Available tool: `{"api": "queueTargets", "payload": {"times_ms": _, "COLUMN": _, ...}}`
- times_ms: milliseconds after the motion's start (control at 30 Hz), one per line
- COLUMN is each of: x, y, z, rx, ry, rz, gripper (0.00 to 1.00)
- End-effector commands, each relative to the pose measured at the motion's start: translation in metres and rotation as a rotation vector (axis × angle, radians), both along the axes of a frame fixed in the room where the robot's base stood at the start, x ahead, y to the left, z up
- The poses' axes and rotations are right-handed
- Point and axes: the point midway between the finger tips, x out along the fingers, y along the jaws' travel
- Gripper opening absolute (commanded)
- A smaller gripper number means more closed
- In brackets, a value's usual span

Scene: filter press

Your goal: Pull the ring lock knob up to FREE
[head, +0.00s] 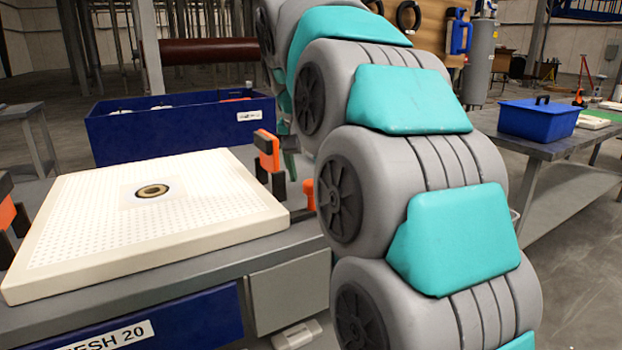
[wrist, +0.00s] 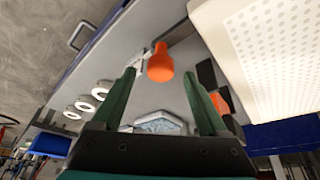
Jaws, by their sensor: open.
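An orange rounded knob (wrist: 160,63) with a narrower neck shows in the wrist view, and I take it for the ring lock knob. My gripper (wrist: 160,75) is open, with its two green fingers apart. In that view the knob appears between the fingertips, near the left one; I cannot tell the depth or whether they touch. No FREE marking is readable. In the head view my arm hides most of the gripper and this spot; a small orange part (head: 308,188) shows at the arm's edge, and I cannot tell if it is the knob.
A white perforated plate (head: 90,225) with a central ring lies on the grey press bench, beside an orange clamp (head: 267,150). A dark blue bin (head: 180,132) stands behind. White rings (wrist: 100,92) lie left of my fingers. A blue caddy (head: 530,118) sits on the right table.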

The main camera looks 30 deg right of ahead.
Motion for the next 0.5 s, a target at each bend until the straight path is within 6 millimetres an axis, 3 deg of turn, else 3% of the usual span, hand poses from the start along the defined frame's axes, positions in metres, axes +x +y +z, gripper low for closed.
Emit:
{"api": "queueTargets", "payload": {"times_ms": 200, "x": 0.005, "y": -0.005, "z": -0.017, "rx": 0.001, "ry": 0.001, "rz": 0.0, "gripper": 0.77}}
{"api": "queueTargets", "payload": {"times_ms": 500, "x": 0.007, "y": -0.006, "z": -0.021, "rx": 0.001, "ry": -0.001, "rz": 0.0, "gripper": 0.77}}
